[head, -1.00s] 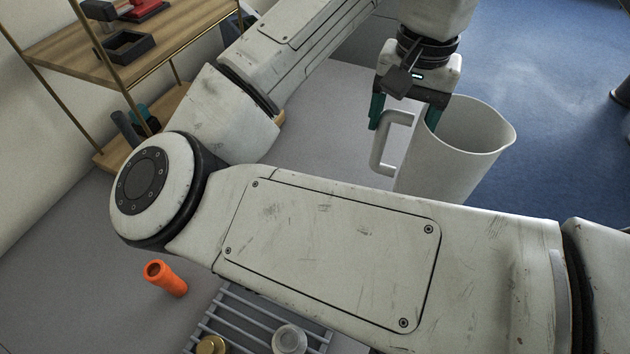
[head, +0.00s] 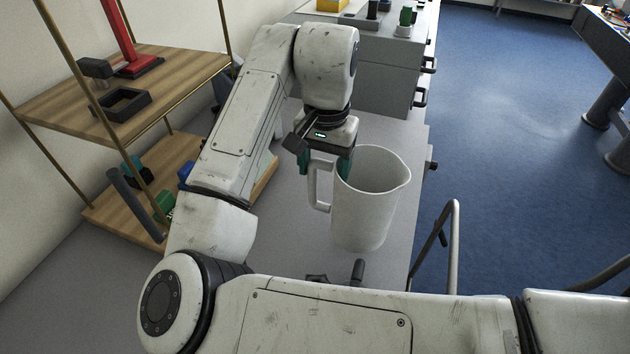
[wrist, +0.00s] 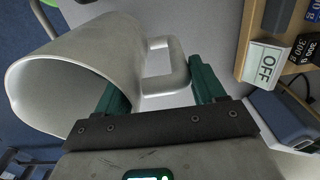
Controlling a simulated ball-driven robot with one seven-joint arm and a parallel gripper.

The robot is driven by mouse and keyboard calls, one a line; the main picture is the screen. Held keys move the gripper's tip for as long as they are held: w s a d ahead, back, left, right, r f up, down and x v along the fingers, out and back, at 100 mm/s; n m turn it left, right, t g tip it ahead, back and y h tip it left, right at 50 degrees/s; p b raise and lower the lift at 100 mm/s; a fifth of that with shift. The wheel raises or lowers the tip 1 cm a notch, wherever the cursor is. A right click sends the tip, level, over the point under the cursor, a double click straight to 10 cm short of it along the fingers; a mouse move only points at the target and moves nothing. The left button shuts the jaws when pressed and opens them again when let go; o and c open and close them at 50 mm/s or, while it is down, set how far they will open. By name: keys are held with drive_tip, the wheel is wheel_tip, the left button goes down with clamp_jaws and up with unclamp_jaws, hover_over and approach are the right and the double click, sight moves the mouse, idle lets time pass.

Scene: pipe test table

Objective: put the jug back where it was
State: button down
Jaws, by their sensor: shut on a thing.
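The jug (head: 370,215) is pale grey-white, open at the top and roughly upright, with its handle (head: 318,187) on the left. It is in the middle of the head view, over the grey worktop (head: 290,245); I cannot tell whether its base touches it. My gripper (head: 326,164) is shut on the jug at the handle side, near the rim. In the wrist view the jug (wrist: 85,75) fills the upper left, with its handle (wrist: 182,62) between the green fingers of my gripper (wrist: 162,95). The exact contact is partly hidden.
A wooden shelf (head: 190,62) with a red stand (head: 122,40) and a black square tray (head: 122,104) is at the left. Grey drawers (head: 385,65) stand behind. Blue floor (head: 500,120) lies right of the worktop edge, with a metal rail (head: 452,250) near it.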

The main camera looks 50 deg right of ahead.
sight(315, 183)
drive_tip(key=shift+w+f, duration=0.9)
drive_tip(key=shift+f, duration=0.25)
drive_tip(key=shift+w+f, duration=0.15)
drive_tip(key=shift+f, duration=1.7)
drive_tip(key=shift+c, duration=0.6)
unclamp_jaws()
wheel_tip(315, 183, up, 12)
drive_tip(key=shift+r, duration=0.2)
drive_tip(key=shift+f, duration=0.1)
